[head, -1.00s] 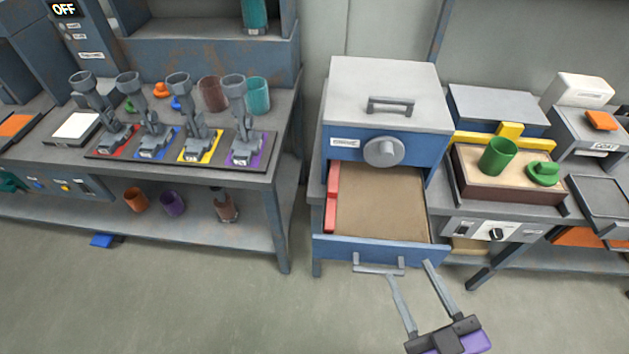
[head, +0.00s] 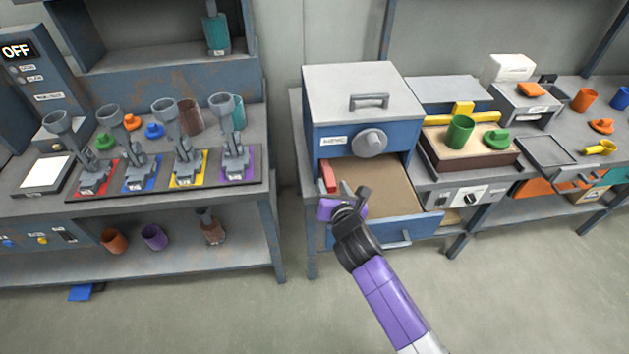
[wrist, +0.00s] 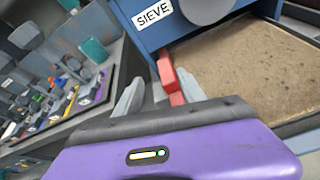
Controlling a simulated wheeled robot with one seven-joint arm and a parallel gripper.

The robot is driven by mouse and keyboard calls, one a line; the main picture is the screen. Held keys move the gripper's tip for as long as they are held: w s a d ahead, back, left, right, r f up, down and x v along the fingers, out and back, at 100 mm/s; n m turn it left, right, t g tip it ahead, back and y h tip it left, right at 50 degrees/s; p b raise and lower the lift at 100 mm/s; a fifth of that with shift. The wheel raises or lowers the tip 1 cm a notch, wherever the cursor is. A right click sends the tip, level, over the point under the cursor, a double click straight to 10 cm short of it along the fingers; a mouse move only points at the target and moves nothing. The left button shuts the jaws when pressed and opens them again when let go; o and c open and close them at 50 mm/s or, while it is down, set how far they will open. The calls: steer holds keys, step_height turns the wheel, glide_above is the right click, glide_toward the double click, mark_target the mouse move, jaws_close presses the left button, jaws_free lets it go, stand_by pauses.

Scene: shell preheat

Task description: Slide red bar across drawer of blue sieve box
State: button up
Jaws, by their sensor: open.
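The blue sieve box (head: 390,132) stands on the bench with its drawer (head: 398,232) pulled out; it also shows in the wrist view (wrist: 157,34). The drawer holds a flat bed of brown sand (head: 388,186). The red bar (head: 328,175) lies along the drawer's left side; its lower part is hidden behind my gripper in the head view. My gripper (head: 346,190) is open over the drawer's left front part. In the wrist view its fingers (wrist: 160,90) point towards the red bar (wrist: 166,75), which shows between them. I cannot tell whether they touch it.
A bench at left carries a rack of several grey tampers (head: 190,150) on coloured pads. Right of the box, a brown sand tray (head: 465,165) holds a green cup (head: 460,131).

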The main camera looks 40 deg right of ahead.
mark_target(330, 179)
steer(key=shift+s+d+f+n, duration=0.1)
steer(key=shift+s+f+n, duration=0.1)
steer(key=shift+n, duration=0.4)
steer(key=shift+s+d+f+n, duration=0.1)
steer(key=shift+f+n, duration=0.05)
steer(key=shift+n, duration=0.45)
steer(key=shift+x, duration=3.9)
steer(key=shift+f, duration=0.1)
steer(key=shift+c, duration=0.2)
jaws_close()
steer(key=shift+a, duration=0.1)
